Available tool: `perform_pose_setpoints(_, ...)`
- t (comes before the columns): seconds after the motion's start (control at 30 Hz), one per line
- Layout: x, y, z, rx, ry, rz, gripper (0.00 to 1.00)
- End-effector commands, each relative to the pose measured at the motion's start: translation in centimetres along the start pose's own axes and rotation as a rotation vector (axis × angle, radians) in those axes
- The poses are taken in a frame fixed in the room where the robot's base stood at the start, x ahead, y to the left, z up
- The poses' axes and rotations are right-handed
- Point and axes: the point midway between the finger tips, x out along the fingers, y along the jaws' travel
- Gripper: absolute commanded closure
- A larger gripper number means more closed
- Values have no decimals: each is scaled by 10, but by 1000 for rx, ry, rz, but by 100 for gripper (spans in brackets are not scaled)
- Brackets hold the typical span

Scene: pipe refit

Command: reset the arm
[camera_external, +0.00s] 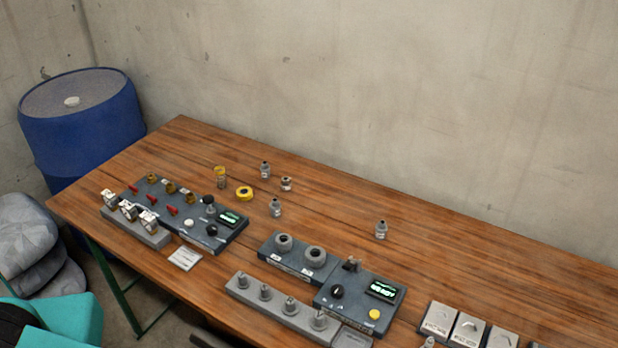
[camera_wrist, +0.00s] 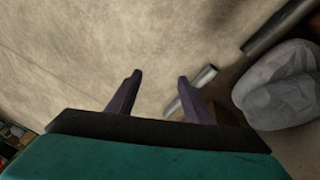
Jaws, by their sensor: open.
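My gripper (camera_wrist: 158,85) shows in the wrist view as two dark fingers set wide apart, with nothing between them. Behind the fingers is a bare, mottled light surface. In the external view a teal part of my arm (camera_external: 70,318) is at the lower left corner, off the table's left front edge. The fingers themselves cannot be made out in the external view.
A wooden table (camera_external: 330,220) carries a control panel with red levers (camera_external: 205,230), another panel with a yellow button (camera_external: 360,300), and several small bottles. A blue drum (camera_external: 80,120) and grey sacks (camera_external: 35,245) stand left of it. The table's back is mostly clear.

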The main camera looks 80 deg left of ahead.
Motion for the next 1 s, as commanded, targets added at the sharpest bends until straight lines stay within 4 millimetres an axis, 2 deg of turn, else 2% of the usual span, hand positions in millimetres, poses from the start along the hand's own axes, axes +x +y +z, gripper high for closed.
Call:
perform_pose_setpoints(0.03,-1,-8,27,-33,-57,-5,53)
perform_pose_setpoints(0.3,-11,-34,159,-206,-364,-42,53)
perform_pose_setpoints(0.4,-22,-40,206,-272,-475,-62,53)
perform_pose_setpoints(0.53,-36,-43,255,-342,-597,-89,53)
perform_pose_setpoints(0.6,-42,-44,273,-369,-643,-100,53)
perform_pose_setpoints(0.7,-48,-44,287,-390,-682,-110,53)
perform_pose_setpoints(1.0,-49,-45,291,-397,-693,-114,53)
